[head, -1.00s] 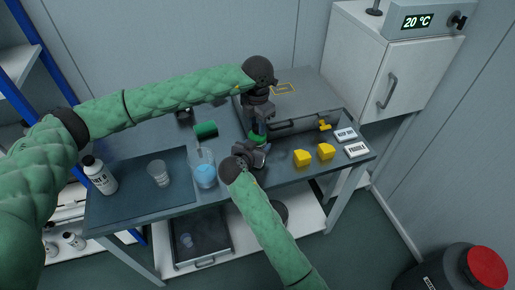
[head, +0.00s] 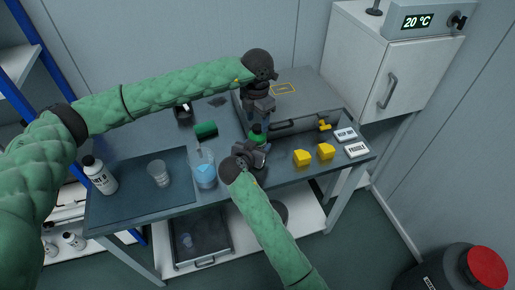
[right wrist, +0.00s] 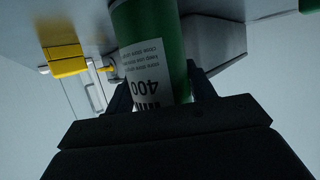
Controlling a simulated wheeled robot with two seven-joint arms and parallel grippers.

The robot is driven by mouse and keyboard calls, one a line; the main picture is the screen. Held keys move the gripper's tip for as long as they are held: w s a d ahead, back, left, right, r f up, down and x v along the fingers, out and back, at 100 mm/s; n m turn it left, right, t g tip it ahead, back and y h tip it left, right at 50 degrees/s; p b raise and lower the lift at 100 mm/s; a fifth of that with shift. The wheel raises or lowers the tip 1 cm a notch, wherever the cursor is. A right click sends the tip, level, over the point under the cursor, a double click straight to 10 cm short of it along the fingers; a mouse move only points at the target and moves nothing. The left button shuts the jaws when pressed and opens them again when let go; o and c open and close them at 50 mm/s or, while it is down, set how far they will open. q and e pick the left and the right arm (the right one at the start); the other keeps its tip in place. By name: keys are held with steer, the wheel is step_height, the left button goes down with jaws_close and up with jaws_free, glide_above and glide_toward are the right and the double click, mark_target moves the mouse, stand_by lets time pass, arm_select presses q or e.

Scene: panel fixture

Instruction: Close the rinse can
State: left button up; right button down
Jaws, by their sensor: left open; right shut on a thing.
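The green can (head: 258,139) is held upright, or nearly so, near the table's front edge. In the right wrist view the green can (right wrist: 153,35) shows a white label with "400". My right gripper (head: 250,153) is shut on its body. A small dark top shows on the can in the head view, but whether it is a seated cap is too small to tell. My left gripper (head: 260,112) is open just above the can's top and looks apart from it. The can's top is out of the right wrist view.
A green cylinder (head: 206,130) lies behind a beaker of blue liquid (head: 205,176). A clear cup (head: 158,173) and a white bottle (head: 99,175) stand at left. Yellow blocks (head: 302,158), signs (head: 357,149) and a grey case (head: 310,128) are at right.

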arm_select(q)
step_height(320, 180, up, 10)
stand_by(0.4)
arm_select(e)
steer(key=shift+c, duration=2.2)
jaws_free()
steer(key=shift+s+a, duration=0.15)
steer(key=shift+s, duration=0.15)
arm_select(q)
step_height(320, 180, down, 3)
steer(key=b, duration=0.3)
arm_select(e)
steer(key=v, duration=0.7)
steer(key=shift+r, duration=0.15)
